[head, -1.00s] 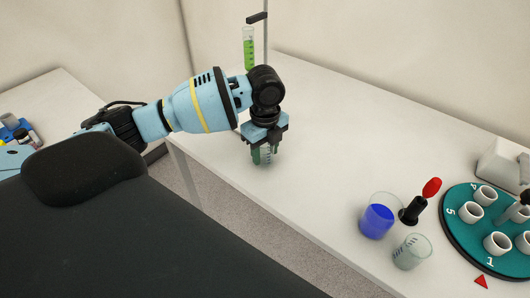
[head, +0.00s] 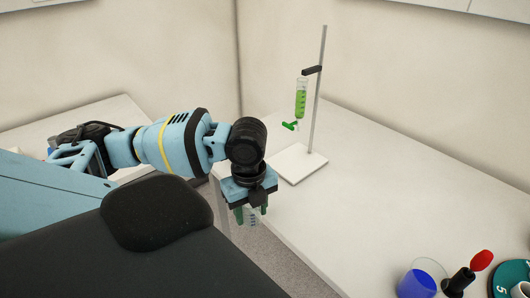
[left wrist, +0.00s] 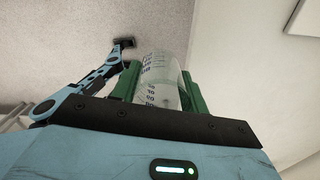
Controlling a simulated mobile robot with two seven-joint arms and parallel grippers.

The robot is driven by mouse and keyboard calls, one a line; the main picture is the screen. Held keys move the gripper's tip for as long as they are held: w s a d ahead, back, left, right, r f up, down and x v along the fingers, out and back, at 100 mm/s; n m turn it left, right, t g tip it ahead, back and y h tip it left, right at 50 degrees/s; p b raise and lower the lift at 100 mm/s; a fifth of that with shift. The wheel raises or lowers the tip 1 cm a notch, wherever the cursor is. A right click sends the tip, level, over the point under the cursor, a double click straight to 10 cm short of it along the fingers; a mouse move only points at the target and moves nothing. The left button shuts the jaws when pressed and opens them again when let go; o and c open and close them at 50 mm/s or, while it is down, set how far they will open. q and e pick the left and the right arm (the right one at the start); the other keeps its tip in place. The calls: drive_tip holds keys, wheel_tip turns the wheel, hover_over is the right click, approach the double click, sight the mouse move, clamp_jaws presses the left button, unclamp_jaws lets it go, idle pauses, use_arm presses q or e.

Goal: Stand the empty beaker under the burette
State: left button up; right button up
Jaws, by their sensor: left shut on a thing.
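My left gripper (head: 252,211) is shut on a clear beaker (head: 252,219) with blue graduation marks. Its green fingers clasp the beaker at both sides. In the left wrist view the beaker (left wrist: 160,75) shows between the fingers and looks empty. The burette (head: 301,103) holds green liquid and has a green tap at its lower end. It hangs from a clamp on a stand with a grey rod and a white base plate (head: 298,164). The gripper and beaker are in front and left of that base, near the table's edge. My right gripper is out of view.
A beaker of blue liquid (head: 417,280) stands at the lower right of the white table (head: 345,215), beside a black object with a red top (head: 470,274). A teal turntable (head: 505,280) is partly cut off. The table between them and the stand is clear.

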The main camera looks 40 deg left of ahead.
use_arm(q)
drive_tip(key=shift+s+a, duration=0.1)
drive_tip(key=shift+s, duration=0.15)
